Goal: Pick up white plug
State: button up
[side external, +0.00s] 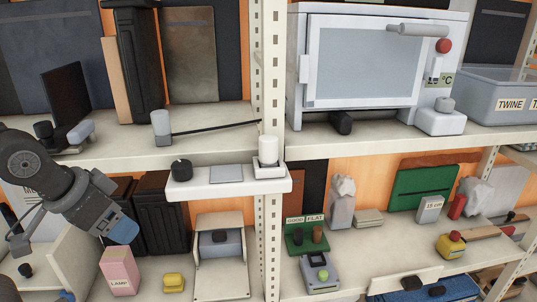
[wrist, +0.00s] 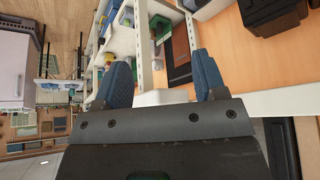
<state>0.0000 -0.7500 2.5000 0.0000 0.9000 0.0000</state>
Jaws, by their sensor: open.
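The white plug (side external: 267,149) appears to be the white cylinder standing upright on a square base at the right end of a small white ledge (side external: 215,185) in the side external view. I cannot pick it out in the wrist view, where a white surface shows between the fingers. My gripper (side external: 122,229) is at the lower left, below and left of the ledge and apart from the plug. Its blue fingers are spread apart with nothing between them, as the wrist view (wrist: 161,80) also shows.
A black knob (side external: 181,170) stands on the ledge's left end. A perforated upright post (side external: 272,80) rises just behind the plug. Below are a pink box (side external: 119,271), a yellow block (side external: 174,282) and a white stand (side external: 222,280).

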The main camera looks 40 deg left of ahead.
jog(key=shift+r, duration=0.1)
notch_tip(320, 180, up, 19)
jog(key=n+y, duration=0.3)
jog(key=n, duration=0.4)
send_over(268, 139)
jog(key=s+d, duration=0.4)
jog(key=s, duration=0.1)
jog(key=shift+g, duration=0.3)
jog(key=x, duration=0.8)
jog(key=shift+a, duration=0.2)
jog(key=shift+a+x, duration=0.15)
jog(key=shift+x, duration=1.3)
jog(key=shift+a+x, duration=0.15)
jog(key=shift+x, duration=1.3)
jog(key=shift+r, duration=0.1)
jog(key=shift+c, duration=0.2)
